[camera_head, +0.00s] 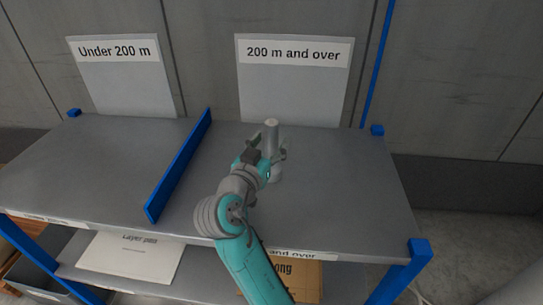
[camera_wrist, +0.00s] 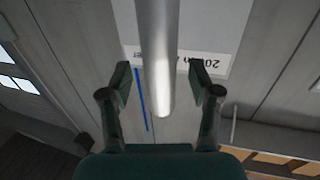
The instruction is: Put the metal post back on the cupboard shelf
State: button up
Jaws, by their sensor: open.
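The metal post (camera_head: 272,132) is a pale grey cylinder standing upright on the right part of the grey shelf (camera_head: 335,190), under the "200 m and over" sign. A round pale base shows at its foot. My gripper (camera_head: 268,147) is at the post, with one finger to each side of it. In the wrist view the post (camera_wrist: 155,50) runs down from the top edge between the two spread fingers (camera_wrist: 163,88). Clear gaps show on both sides, so the gripper is open and not holding it. My wrist hides part of the shelf in front.
A blue divider (camera_head: 180,165) splits the shelf top, left of my arm. Behind stand the signs "Under 200 m" (camera_head: 118,52) and "200 m and over" (camera_head: 293,52). A lower shelf holds a "Layer pads" stack (camera_head: 130,258) and a cardboard box (camera_head: 308,280). The top is otherwise bare.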

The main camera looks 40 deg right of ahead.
jog(key=shift+x, duration=0.8)
jog(key=shift+c, duration=0.2)
grip_shut()
jog(key=shift+r, duration=0.1)
